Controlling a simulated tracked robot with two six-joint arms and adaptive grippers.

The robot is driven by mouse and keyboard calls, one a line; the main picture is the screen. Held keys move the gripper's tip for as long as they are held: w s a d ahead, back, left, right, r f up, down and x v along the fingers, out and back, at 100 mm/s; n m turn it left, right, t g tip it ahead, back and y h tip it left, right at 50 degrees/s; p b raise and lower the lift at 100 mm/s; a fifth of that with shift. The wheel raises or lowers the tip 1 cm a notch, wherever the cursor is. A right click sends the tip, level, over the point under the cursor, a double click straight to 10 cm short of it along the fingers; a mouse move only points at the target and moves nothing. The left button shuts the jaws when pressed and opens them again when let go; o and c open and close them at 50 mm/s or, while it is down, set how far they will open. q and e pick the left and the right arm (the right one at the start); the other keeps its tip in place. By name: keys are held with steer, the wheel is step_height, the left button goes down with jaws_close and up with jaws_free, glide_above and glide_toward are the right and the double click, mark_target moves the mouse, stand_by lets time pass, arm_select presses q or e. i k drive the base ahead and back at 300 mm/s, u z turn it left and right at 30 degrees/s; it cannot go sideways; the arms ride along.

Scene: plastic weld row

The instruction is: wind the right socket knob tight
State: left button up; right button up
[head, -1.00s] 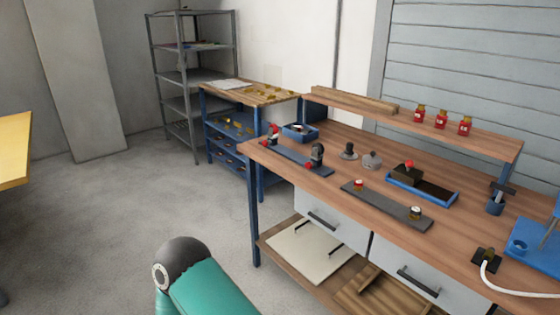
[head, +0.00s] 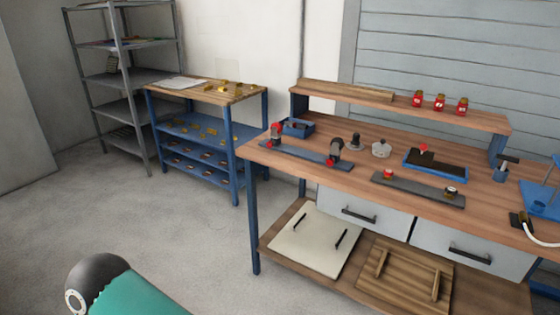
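A dark grey strip (head: 408,187) lies near the front edge of the wooden workbench (head: 355,181). A small red-topped fitting (head: 388,174) stands at its left end. A small fitting with a pale body and dark top (head: 450,191) stands at its right end; it looks like the right socket knob, but it is too small to tell how tight it sits. A second dark strip (head: 305,154) to the left carries two dark upright pieces with red parts, one at its left (head: 276,130) and one at its right (head: 336,150). Neither gripper is in view; only a teal arm link of mine shows.
A blue tray (head: 435,174) with a dark block, a grey round part (head: 381,149) and a blue bin (head: 297,128) stand behind the strips. Red jars (head: 440,102) stand on the raised shelf. A white cable (head: 540,239) lies at right. The floor left of the bench is clear.

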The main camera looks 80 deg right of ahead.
mark_target(330, 162)
steer(key=u, duration=0.8)
steer(key=i, duration=0.2)
steer(key=z, duration=3.8)
steer(key=i, duration=0.95)
steer(key=u, duration=0.2)
